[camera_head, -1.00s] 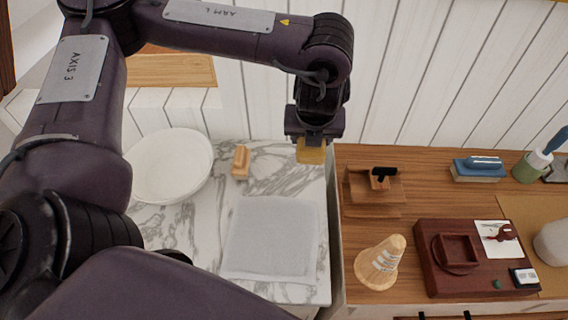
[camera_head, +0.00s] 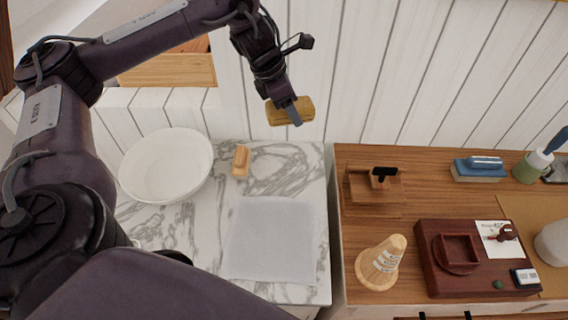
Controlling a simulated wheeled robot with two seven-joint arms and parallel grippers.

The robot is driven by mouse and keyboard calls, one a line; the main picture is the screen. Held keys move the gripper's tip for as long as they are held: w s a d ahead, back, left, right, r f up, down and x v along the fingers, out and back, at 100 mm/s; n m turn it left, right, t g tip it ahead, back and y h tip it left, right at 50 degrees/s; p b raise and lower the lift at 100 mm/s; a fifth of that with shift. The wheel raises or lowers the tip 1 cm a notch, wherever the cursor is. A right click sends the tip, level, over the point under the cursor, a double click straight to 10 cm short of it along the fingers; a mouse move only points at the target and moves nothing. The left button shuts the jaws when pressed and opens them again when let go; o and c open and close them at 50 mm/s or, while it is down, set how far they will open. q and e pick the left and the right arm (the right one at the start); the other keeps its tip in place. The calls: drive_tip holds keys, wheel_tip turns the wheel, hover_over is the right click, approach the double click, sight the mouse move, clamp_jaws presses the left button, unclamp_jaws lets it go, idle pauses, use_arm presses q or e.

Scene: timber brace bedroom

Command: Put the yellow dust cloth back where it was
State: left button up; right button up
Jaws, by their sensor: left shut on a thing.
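The yellow dust cloth (camera_head: 276,114) is a small folded yellow pad. My left gripper (camera_head: 293,112) is shut on it and holds it up in front of the white plank wall, above the back of the marble top. Part of the cloth is hidden behind the gripper's finger. My right gripper is not in view.
On the marble top (camera_head: 205,235) are a white bowl (camera_head: 166,165), a wooden brush (camera_head: 241,161) and a grey cloth sheet (camera_head: 272,240). On the wooden top are a wooden cone (camera_head: 380,263), a small wooden stand (camera_head: 374,190), a dark red box (camera_head: 470,260) and a blue brush (camera_head: 478,169).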

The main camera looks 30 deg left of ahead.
use_arm(q)
drive_tip(key=a+m, duration=0.1)
drive_tip(key=a+m+g, duration=0.1)
drive_tip(key=shift+w+r+m+h, duration=0.2)
drive_tip(key=shift+w+m+h, duration=0.1)
drive_tip(key=shift+m+h, duration=0.1)
drive_tip(key=shift+a+f, duration=0.1)
drive_tip(key=shift+f, duration=0.2)
drive_tip(key=b, duration=0.7)
hover_over(289, 164)
drive_tip(key=a, duration=0.1)
drive_tip(key=f, duration=1.5)
drive_tip(key=shift+s+a, duration=0.15)
drive_tip(key=shift+s, duration=0.25)
wheel_tip(289, 164, down, 4)
drive_tip(key=shift+r+b, duration=0.2)
drive_tip(key=shift+b, duration=0.45)
drive_tip(key=shift+f, duration=0.4)
drive_tip(key=o, duration=1)
drive_tip(key=shift+c, duration=0.2)
